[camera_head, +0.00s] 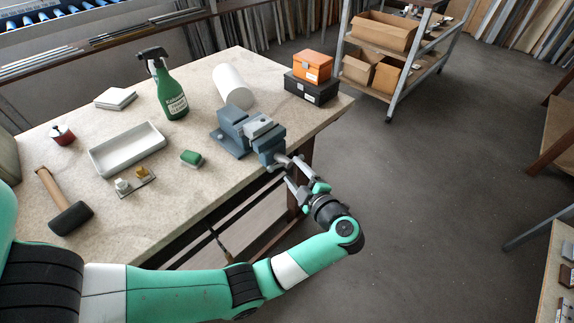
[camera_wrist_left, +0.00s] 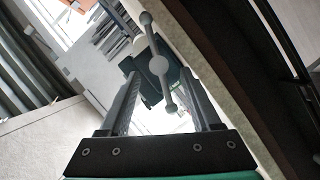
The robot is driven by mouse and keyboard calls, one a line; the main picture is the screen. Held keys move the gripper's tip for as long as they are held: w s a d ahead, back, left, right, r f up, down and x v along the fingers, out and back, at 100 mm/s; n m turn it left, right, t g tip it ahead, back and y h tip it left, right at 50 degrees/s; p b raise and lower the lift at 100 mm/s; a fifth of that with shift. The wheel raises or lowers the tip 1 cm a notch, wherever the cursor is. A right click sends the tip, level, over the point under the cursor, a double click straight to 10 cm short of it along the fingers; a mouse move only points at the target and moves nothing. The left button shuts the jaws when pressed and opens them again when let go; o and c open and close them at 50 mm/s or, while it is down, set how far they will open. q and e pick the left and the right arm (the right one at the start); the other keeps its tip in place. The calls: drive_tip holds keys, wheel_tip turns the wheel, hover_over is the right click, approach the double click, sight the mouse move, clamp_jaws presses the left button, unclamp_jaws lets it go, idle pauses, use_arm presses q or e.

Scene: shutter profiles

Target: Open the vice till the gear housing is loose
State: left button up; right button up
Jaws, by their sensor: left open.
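The blue-grey vice (camera_head: 232,133) stands at the right front edge of the workbench. A light grey block, seemingly the gear housing (camera_head: 258,127), sits between its jaws; I cannot tell how tightly it is held. My left gripper (camera_head: 292,171) is just beyond the bench edge, at the front of the vice. In the left wrist view the open gripper (camera_wrist_left: 160,78) has the vice's handle bar (camera_wrist_left: 158,66), with its round hub and ball ends, between or just ahead of its fingers. Contact cannot be made out. My right gripper is not in view.
On the workbench (camera_head: 215,185) are a green spray bottle (camera_head: 172,92), a white cylinder (camera_head: 232,86), orange (camera_head: 312,66) and black (camera_head: 312,89) boxes, a white tray (camera_head: 128,150), a green block (camera_head: 191,158) and a mallet (camera_head: 66,208). Floor right of the bench is free.

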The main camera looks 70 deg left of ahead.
sight(290, 167)
use_arm(q)
drive_tip(key=b+x, duration=0.1)
drive_tip(key=x, duration=0.4)
drive_tip(key=shift+a, duration=0.15)
clamp_jaws()
idle(1.2)
